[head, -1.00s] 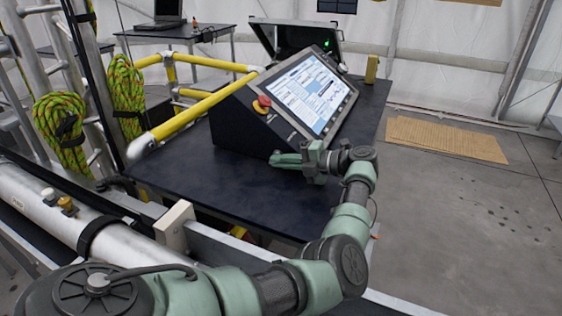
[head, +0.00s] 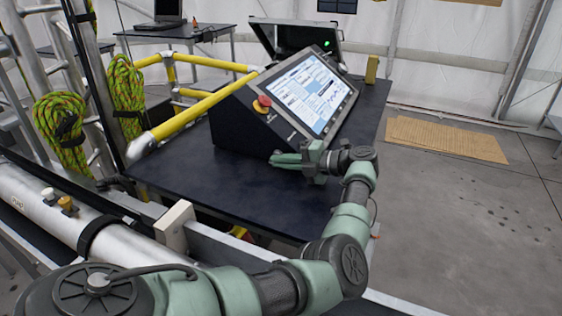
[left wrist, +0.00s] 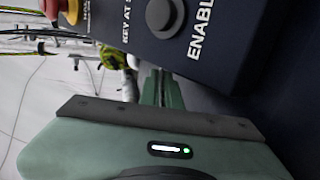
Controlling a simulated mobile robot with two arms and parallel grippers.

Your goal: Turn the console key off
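The console (head: 262,128) is a dark sloped box with a lit touchscreen (head: 312,92) and a red stop button (head: 262,103) on a yellow base. My left gripper (head: 284,160) is low at the console's front lower edge, just above the table. In the left wrist view, its green fingers (left wrist: 161,88) lie close together beside the dark panel. That panel carries a round black knob (left wrist: 163,15), lettering starting "KEY AT" and the word "ENABL", cut off. I cannot make out the key itself. No held object shows between the fingers. My right gripper is out of view.
The dark table (head: 235,185) is mostly bare in front of the console. Yellow rails (head: 200,105) run along its left side. An open case (head: 297,42) stands behind the console, and a small yellow block (head: 372,69) stands at the back right.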

